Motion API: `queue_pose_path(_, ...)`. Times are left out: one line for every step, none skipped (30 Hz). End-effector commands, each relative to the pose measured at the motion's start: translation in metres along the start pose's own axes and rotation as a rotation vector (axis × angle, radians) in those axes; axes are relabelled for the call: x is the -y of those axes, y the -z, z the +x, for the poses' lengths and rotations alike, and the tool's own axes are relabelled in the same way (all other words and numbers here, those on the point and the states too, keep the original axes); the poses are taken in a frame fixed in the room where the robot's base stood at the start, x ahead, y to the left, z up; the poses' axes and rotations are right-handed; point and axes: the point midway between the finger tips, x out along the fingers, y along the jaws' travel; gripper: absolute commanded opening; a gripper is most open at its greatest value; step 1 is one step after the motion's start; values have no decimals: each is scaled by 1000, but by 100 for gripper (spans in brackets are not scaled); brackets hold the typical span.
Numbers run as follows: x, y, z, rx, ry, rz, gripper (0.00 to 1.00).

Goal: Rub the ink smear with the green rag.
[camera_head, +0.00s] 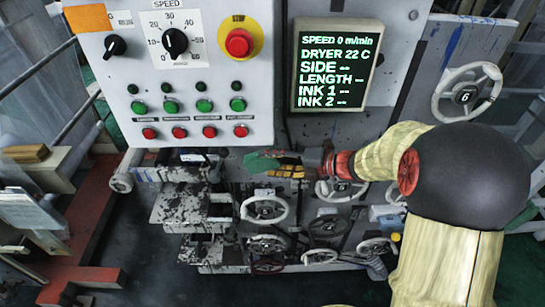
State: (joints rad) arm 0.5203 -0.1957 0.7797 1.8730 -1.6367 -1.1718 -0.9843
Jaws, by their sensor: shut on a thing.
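The green rag (259,163) is in the jaws of my gripper (281,168), in front of the machine just below the control box. My gripper is shut on the rag, and the rag sticks out to the left of the fingers. A blue ink-like streak (453,42) marks the grey panel at the upper right, apart from the rag. Dark ink spatter (185,207) covers the ledges at the lower left of the machine. I cannot tell which mark is the ink smear, or whether the rag touches any surface.
The control box (215,85) with knobs, buttons and a red stop button (239,42) overhangs left of my gripper. A display (337,65) hangs above it. Several handwheels (264,207) stick out below. Another handwheel (467,92) stands at the right.

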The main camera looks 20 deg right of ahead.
Motion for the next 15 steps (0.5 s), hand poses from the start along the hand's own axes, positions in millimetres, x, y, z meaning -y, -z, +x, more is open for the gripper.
queue_pose_path(0, 2, -1, 0, 0, 0, 24)
queue_pose_path(0, 2, -1, 1, 0, 0, 24)
queue_pose_path(0, 3, -2, 1, 0, 0, 24)
queue_pose_path(0, 3, -2, 1, 0, -1, 24)
queue_pose_path(0, 3, -2, 0, 0, 0, 24)
queue_pose_path(0, 3, -2, 0, 0, 0, 24)
queue_pose_path(0, 3, -2, 0, 0, 0, 24)
queue_pose_path(0, 3, -2, 0, 0, 0, 24)
queue_pose_path(0, 3, -2, 0, 0, 0, 24)
queue_pose_path(0, 3, -2, 0, 0, 0, 24)
queue_pose_path(0, 3, -2, 0, 0, 0, 24)
queue_pose_path(0, 4, -2, 0, 0, 0, 24)
queue_pose_path(0, 4, -2, 1, 0, 0, 24)
queue_pose_path(0, 5, -2, 1, 0, 0, 24)
queue_pose_path(0, 7, -3, 1, 0, 0, 24)
